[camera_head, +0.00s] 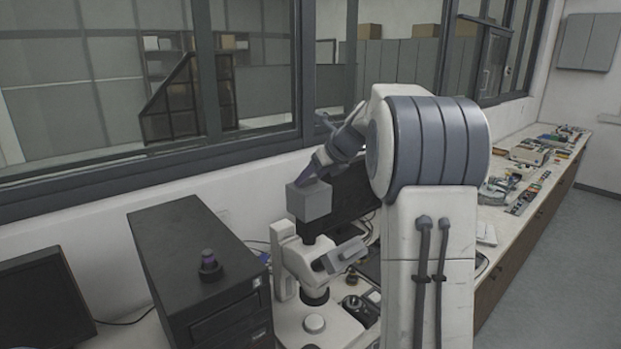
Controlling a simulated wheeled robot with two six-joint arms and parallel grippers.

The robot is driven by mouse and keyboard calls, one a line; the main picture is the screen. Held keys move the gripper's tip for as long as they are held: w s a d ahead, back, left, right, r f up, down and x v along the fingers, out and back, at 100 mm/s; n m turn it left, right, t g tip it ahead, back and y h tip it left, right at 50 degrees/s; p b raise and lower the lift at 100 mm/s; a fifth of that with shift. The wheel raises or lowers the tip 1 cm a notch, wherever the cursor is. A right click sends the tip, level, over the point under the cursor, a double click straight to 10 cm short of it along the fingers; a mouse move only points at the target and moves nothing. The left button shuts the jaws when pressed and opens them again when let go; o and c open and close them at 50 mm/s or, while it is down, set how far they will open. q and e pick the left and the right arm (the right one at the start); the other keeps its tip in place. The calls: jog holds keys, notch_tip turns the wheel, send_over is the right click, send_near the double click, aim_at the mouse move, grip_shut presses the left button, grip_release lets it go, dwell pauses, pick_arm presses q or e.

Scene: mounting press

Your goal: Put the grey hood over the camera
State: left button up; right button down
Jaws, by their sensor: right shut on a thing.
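The grey hood (309,202) is a box-like cover in the middle of the camera_head view. My right gripper (316,176) is shut on the hood's upper part from above. The hood is upright, directly above the top of the white microscope (299,262). A short dark piece (308,239), which may be part of the camera, shows just under the hood. The rest of the camera is not seen. I cannot tell whether the hood rests on it or hangs around it. My left gripper is not in view.
A dark monitor (42,305) is at the far left. My right arm hides part of the bench. A window wall runs behind.

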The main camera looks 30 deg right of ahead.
notch_tip(320, 180, down, 7)
jog(key=b, duration=0.4)
jog(key=shift+f, duration=0.3)
jog(key=shift+f, duration=0.2)
jog(key=shift+f+b, duration=0.35)
grip_release()
